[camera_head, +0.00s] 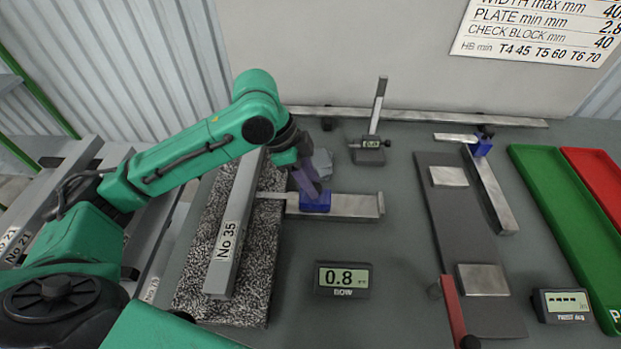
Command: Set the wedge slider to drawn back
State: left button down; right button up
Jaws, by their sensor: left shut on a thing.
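A blue slider block (316,204) sits on a short steel rail (358,206) just right of the long grey bar marked No 35 (232,235). A thin pale tongue (270,195) reaches left from the block to the bar. My left gripper (309,188) comes down from above and is shut on the blue slider block. The fingers look see-through and hide part of the block's top. The bar lies on a speckled slab (188,288). The display marked BOW (342,279) reads 0.8. My right gripper is out of view.
A height gauge (372,140) stands behind the rail. Another blue slider (482,148) sits on an angled rail to the right, near a dark plate (455,220) with metal blocks. Green (560,215) and red (598,170) trays lie far right. The table right of the rail is clear.

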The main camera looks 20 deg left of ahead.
pick_arm(q)
jog(key=d+p, duration=0.1)
jog(key=w+d+p, duration=0.1)
jog(key=d, duration=0.1)
jog(key=d+r+p, duration=0.1)
jog(key=d+p, duration=0.1)
jog(key=shift+w+d, duration=0.15)
jog(key=d, duration=0.1)
jog(key=w+d+p, duration=0.1)
jog(key=d, duration=0.3)
jog(key=shift+w+d+f+p, duration=0.15)
jog(key=shift+w+f+p, duration=0.1)
jog(key=shift+f+p, duration=0.05)
jog(key=c, duration=0.7)
grip_release()
jog(key=shift+o, duration=0.8)
jog(key=shift+d+f, duration=0.15)
